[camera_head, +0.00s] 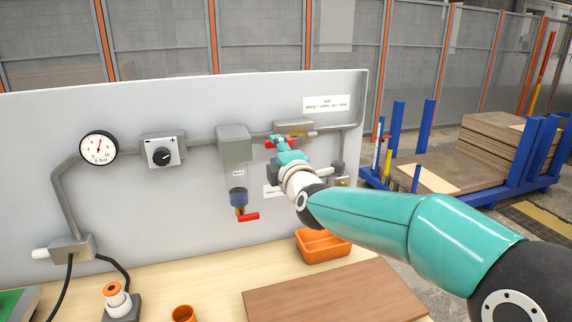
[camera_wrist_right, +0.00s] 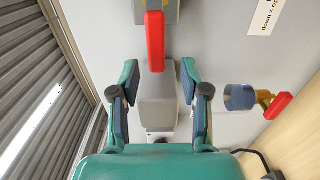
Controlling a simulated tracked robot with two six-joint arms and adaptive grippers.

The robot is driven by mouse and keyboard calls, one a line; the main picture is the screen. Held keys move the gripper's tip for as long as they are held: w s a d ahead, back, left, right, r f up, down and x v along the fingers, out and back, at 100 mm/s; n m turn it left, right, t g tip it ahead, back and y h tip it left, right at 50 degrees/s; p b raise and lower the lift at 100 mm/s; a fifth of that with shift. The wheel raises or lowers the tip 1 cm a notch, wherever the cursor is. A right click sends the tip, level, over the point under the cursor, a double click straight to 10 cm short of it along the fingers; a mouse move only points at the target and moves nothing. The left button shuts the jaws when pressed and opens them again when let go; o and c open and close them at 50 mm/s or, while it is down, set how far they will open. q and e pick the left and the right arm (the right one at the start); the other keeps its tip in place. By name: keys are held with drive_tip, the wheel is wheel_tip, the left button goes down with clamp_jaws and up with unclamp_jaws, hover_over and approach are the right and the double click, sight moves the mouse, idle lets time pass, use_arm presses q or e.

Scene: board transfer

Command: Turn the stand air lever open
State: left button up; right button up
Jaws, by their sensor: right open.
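The air lever is a red handle on the pipe of the grey panel, partly hidden by my right gripper (camera_head: 281,144) in the head view. In the right wrist view the red lever (camera_wrist_right: 155,40) reaches toward the gap between the fingers of my right gripper (camera_wrist_right: 160,82). Those fingers are open and apart, with nothing held between them. In the head view the valve body (camera_head: 293,128) sits on the pipe at the panel's right part. My left gripper is not in view.
A gauge (camera_head: 99,148) and a knob box (camera_head: 162,152) are farther left. An orange tray (camera_head: 322,258) and a brown board (camera_head: 330,293) lie below.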

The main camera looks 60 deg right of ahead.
drive_tip(key=v, duration=0.7)
drive_tip(key=shift+a, duration=0.15)
drive_tip(key=shift+s, duration=0.2)
